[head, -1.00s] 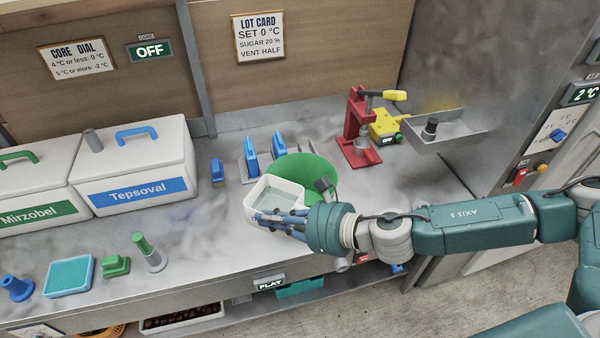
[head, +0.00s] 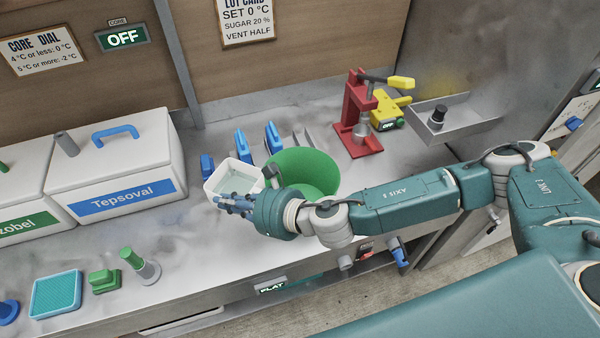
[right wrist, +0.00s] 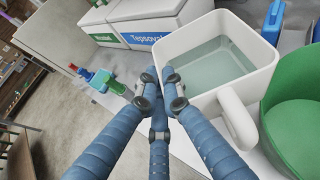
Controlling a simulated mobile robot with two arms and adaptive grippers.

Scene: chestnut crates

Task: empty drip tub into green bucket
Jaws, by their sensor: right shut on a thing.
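The white drip tub (head: 210,187) holds clear, pale liquid and looks about level. It also shows in the right wrist view (right wrist: 262,62), with its handle (right wrist: 237,118) toward the camera. My right gripper (head: 232,204) is shut on the tub at its near side; its blue fingers (right wrist: 164,84) show in the wrist view. The green bucket (head: 308,168) stands on the bench just right of the tub, open at the top, its front partly hidden by my right wrist. It also shows in the wrist view (right wrist: 290,135). My left gripper is out of view.
Blue-handled tools (head: 241,143) stand behind the tub. The white Tepsoval box (head: 150,155) is to the left. A red press (head: 352,120) and a metal tray (head: 470,122) are at the back right. A green-handled tool (head: 143,265) stands at the front left.

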